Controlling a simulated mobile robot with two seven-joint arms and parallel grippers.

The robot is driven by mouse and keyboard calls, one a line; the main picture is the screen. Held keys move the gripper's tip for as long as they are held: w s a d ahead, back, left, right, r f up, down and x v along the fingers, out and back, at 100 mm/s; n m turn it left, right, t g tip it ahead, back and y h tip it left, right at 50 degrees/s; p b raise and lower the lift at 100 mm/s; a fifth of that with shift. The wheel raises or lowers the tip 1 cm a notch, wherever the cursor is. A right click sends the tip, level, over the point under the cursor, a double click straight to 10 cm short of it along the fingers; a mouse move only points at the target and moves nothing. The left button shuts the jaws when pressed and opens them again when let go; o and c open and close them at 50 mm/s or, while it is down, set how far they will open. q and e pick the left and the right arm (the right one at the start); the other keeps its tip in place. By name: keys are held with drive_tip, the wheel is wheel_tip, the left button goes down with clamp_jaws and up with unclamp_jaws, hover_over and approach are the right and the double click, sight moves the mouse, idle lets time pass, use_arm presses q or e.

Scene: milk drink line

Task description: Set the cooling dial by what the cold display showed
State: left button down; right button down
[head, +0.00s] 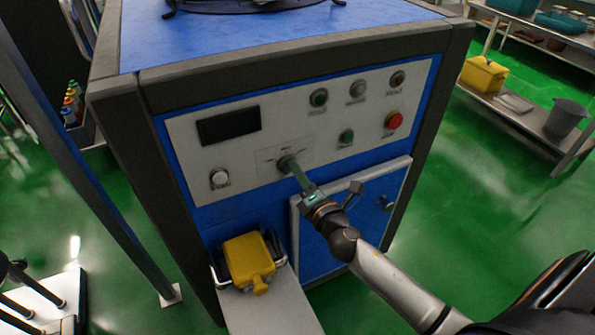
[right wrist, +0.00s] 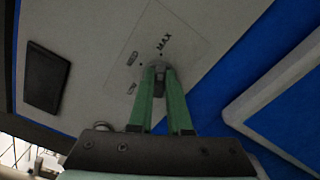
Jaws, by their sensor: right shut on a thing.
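The cooling dial (head: 286,163) is a dark knob on a pale marked plate in the white control panel of a blue machine. My right gripper (head: 305,183) reaches it from the lower right and is shut on it. In the right wrist view, the green fingers of my right gripper (right wrist: 160,75) close around the dial (right wrist: 158,68). The plate there carries the word MAX and several small marks; the dial's exact setting is hidden. The display (head: 229,124) at the panel's upper left is dark and blank; it also shows dark in the right wrist view (right wrist: 43,77). My left gripper is out of view.
Several round buttons and a red knob (head: 394,120) sit right of the dial. A white button (head: 220,178) is below the display. A blue door with a pale frame (head: 400,165) lies under my right arm. A yellow container (head: 246,258) stands in front, below the panel.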

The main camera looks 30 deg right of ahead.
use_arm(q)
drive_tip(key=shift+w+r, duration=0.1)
use_arm(e)
drive_tip(key=c, duration=0.9)
unclamp_jaws()
drive_tip(key=shift+o, duration=0.2)
use_arm(q)
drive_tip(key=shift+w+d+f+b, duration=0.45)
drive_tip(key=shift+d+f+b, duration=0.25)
drive_tip(key=shift+b, duration=0.5)
use_arm(e)
drive_tip(key=s, duration=1.2)
drive_tip(key=shift+s+a, duration=0.25)
drive_tip(key=shift+a, duration=0.1)
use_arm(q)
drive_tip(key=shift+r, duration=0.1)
